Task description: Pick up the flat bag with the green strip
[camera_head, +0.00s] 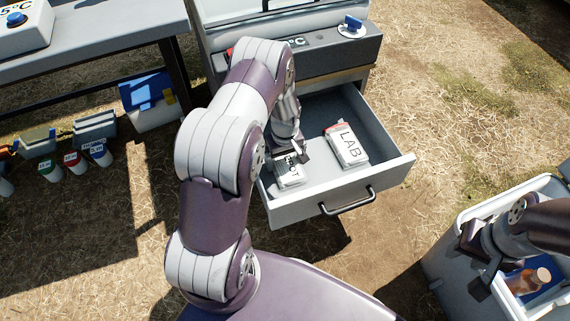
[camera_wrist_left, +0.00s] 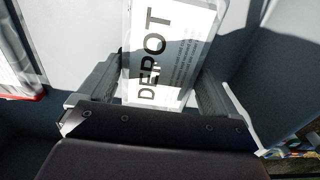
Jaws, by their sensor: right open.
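A flat bag marked DEPOT (camera_head: 290,171) lies at the left of the open drawer, partly hidden by my left gripper. It fills the middle of the left wrist view (camera_wrist_left: 168,50); no green strip shows. My left gripper (camera_head: 290,153) is over this bag. In the left wrist view its fingers (camera_wrist_left: 160,90) are apart, one on each side of the bag; contact is unclear. A second flat bag, marked LAB (camera_head: 347,147), lies to the right in the drawer and has a red strip. My right gripper (camera_head: 475,268) is open above the cooler at the right.
The drawer (camera_head: 305,207) has raised walls and a front handle (camera_head: 348,202). A white cooler (camera_head: 450,280) holds a brown bottle (camera_head: 528,281). Several capped bottles (camera_head: 75,162) stand on the ground at the left, near a table (camera_head: 90,40). Bare drawer floor lies between the bags.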

